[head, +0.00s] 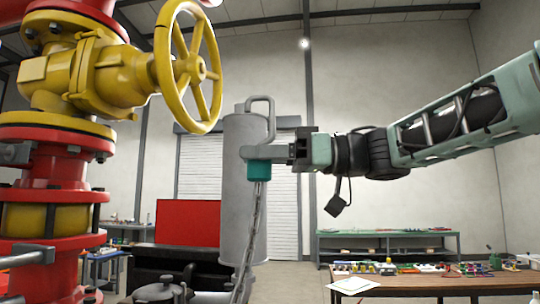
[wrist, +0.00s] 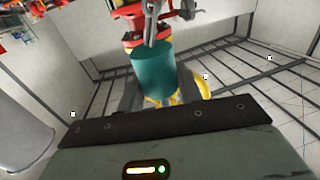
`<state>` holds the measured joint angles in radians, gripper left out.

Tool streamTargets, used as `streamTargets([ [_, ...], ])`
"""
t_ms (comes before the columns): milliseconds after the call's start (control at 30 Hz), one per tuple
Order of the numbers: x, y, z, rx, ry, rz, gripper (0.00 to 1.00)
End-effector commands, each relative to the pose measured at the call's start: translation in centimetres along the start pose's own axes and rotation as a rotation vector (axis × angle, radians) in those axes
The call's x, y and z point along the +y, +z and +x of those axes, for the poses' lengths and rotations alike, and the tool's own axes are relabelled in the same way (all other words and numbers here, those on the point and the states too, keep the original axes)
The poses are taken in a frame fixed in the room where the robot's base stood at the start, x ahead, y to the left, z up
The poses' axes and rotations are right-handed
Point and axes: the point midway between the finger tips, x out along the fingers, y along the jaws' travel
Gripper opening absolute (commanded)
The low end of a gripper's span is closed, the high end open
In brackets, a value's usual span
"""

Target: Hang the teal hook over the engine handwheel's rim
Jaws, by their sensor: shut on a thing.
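The yellow handwheel (head: 203,72) stands upright on the red and yellow valve assembly at upper left in the head view. My gripper (head: 258,152) is shut on the teal hook (head: 259,172), below and to the right of the wheel. The hook's grey bent bar (head: 272,115) rises above the fingers, with its bend at the top. It is apart from the rim. A chain (head: 248,235) hangs below the teal body. In the wrist view the teal body (wrist: 153,73) sits between my fingers, and yellow parts behind it are partly hidden.
A tall grey cylinder (head: 240,200) stands behind the hook. The red valve column (head: 55,165) fills the left side. A red panel (head: 188,222) is at lower middle. A workbench with small items (head: 440,280) is at lower right. The air between hook and wheel looks clear.

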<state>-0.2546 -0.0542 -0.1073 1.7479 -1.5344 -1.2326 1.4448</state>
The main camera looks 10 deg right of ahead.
Motion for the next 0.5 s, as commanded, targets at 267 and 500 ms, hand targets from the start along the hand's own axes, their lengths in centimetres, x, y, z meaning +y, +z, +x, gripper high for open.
streamTargets([
  [267, 0.3, 0.0, 1.9, 0.001, -0.001, 0.000, 0.09],
  [500, 0.5, 0.0, 3.5, 0.001, -0.001, 0.000, 0.09],
])
